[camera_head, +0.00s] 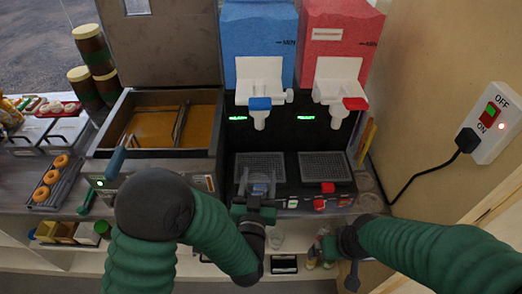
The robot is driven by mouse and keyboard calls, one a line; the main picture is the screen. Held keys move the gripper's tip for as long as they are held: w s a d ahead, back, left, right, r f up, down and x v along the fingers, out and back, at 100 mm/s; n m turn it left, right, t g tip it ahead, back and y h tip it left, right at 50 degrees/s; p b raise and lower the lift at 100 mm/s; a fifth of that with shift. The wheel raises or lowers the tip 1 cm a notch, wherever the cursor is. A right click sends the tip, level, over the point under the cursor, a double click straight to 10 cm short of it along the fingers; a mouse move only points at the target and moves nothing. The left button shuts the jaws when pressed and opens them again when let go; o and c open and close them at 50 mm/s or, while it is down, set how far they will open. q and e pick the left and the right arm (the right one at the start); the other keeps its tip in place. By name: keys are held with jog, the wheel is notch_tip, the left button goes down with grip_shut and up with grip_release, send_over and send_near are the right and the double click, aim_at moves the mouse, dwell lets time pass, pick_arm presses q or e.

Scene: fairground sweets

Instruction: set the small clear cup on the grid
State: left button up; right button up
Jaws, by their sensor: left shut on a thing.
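The small clear cup (259,187) is in the camera_head view, small and faintly bluish, at the front part of the left drip grid (260,162) under the blue dispenser. My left gripper (257,198) is shut on the cup from the near side. I cannot tell whether the cup's base touches the grid. A second dark grid (325,163) lies to the right under the red dispenser. My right gripper (350,251) is low at the right, away from the grids; its fingers are too unclear to read.
The blue dispenser (258,35) and red dispenser (337,38) have taps hanging above the grids. A fryer (155,127) with its lid up stands left. A doughnut tray (54,184) lies farther left. A switch box (492,122) with a cable is on the right wall.

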pick_arm(q)
jog(key=shift+w+d+r, duration=0.15)
jog(key=shift+r, duration=0.05)
jog(key=shift+w+d, duration=0.2)
jog(key=shift+w, duration=0.3)
jog(key=w, duration=0.7)
jog(key=shift+f, duration=0.4)
jog(key=w+b, duration=0.1)
jog(key=w, duration=0.3)
jog(key=shift+d+f+b, duration=0.1)
jog(key=shift+f+b, duration=0.25)
jog(key=shift+f, duration=0.05)
jog(key=shift+w, duration=0.75)
jog(key=shift+s+f+b, duration=0.1)
jog(key=shift+f+b, duration=0.1)
jog(key=shift+b, duration=0.3)
jog(key=o, duration=1.4)
jog(key=shift+s, duration=0.15)
